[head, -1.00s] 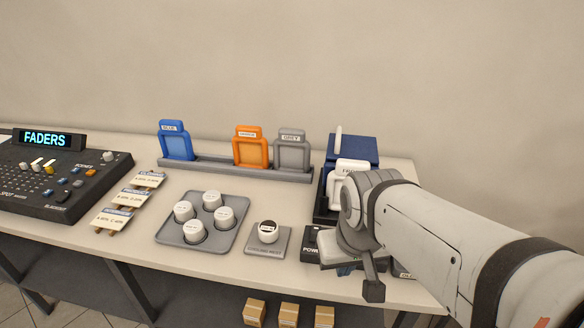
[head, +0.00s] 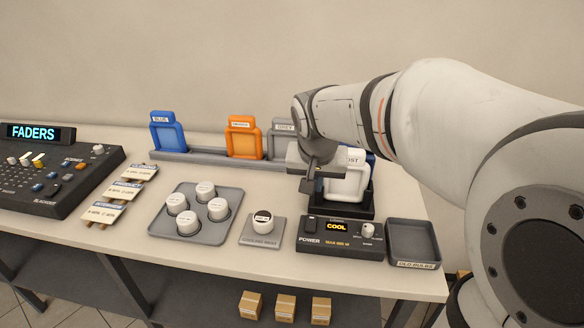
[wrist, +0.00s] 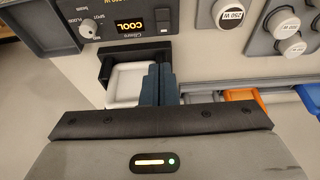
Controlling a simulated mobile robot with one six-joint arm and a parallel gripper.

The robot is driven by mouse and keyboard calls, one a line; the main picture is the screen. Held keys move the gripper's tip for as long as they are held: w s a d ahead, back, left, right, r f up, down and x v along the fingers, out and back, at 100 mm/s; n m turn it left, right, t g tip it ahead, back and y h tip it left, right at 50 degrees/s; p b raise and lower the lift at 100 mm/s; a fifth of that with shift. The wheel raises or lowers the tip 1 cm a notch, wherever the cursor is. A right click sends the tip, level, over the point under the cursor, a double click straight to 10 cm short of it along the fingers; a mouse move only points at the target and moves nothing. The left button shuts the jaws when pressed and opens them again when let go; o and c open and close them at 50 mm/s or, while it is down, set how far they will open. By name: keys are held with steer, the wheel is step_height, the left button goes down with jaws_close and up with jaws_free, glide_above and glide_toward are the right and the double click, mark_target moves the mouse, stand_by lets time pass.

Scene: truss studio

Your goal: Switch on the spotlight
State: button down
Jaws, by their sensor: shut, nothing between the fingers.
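In the head view the spotlight's control box (head: 340,249) stands at the front right, with a POWER switch (head: 312,224), a lit display reading COOL (head: 337,227) and a white knob (head: 367,231). Behind it a white frame marked FROST (head: 348,186) stands upright at the dark base (head: 352,211). The spotlight's blue housing is mostly hidden by my arm. My gripper (head: 309,184) is shut and empty, beside the white frame's left side. In the wrist view its fingers (wrist: 158,86) are together next to the white frame (wrist: 127,84); I cannot tell whether they touch. The display (wrist: 128,25) shows there too.
An OLD BULBS tray (head: 413,243) sits right of the control box. To its left are a cooling rest (head: 263,229) with a bulb and a tray of several bulbs (head: 160,227). Blue (head: 167,131) and orange (head: 243,137) frames stand behind. A fader desk (head: 60,183) is far left.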

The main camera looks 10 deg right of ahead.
mark_target(314, 220)
stand_by(0.3)
steer(key=x, duration=1.4)
